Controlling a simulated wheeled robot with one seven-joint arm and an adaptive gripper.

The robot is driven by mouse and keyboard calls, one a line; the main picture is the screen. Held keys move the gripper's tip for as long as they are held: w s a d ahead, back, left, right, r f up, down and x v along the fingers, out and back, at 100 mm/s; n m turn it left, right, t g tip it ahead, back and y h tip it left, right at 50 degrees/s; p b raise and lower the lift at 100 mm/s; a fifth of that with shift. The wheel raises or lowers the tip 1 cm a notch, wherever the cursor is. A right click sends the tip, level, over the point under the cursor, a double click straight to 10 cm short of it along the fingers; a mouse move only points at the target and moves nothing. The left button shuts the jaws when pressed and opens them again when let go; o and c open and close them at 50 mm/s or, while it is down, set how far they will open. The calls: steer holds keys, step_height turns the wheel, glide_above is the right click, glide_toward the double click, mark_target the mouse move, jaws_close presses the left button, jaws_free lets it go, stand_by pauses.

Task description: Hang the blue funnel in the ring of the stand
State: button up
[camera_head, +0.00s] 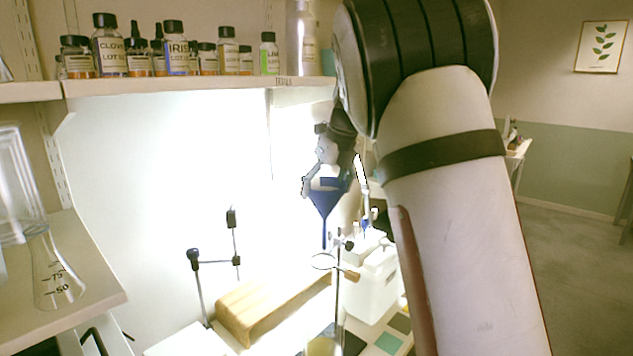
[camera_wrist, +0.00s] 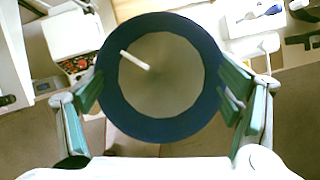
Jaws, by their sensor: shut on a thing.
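The blue funnel (camera_head: 325,198) hangs upright from my gripper (camera_head: 327,182) in the head view, stem pointing down. My gripper is shut on it. In the wrist view the funnel's dark blue rim (camera_wrist: 113,112) fills the middle, with the green finger pads of my gripper (camera_wrist: 163,95) on its left and right sides. The stand's ring (camera_head: 323,262) is in the head view, on a thin upright rod (camera_head: 337,292). The stem's tip appears just above the ring in the picture; the depth between them is hard to tell. The ring is not discernible in the wrist view.
A shelf (camera_head: 200,86) with several labelled bottles runs along the upper left. A flask (camera_head: 55,275) is at far left. A short white stick (camera_wrist: 135,60) shows within the funnel's outline.

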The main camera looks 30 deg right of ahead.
steer(key=b, duration=0.1)
glide_above(324, 247)
steer(key=shift+w+d+f, duration=0.1)
steer(key=shift+w+f, duration=0.05)
steer(key=shift+f, duration=1.15)
steer(key=shift+w+d+f, duration=0.1)
steer(key=shift+w+f, duration=0.05)
steer(key=shift+f, duration=1.15)
steer(key=shift+s+f+b, duration=0.1)
steer(key=shift+f+b, duration=2.65)
steer(key=shift+f, duration=2.9)
steer(key=o, duration=1.5)
steer(key=shift+c, duration=0.2)
steer(key=v, duration=1.2)
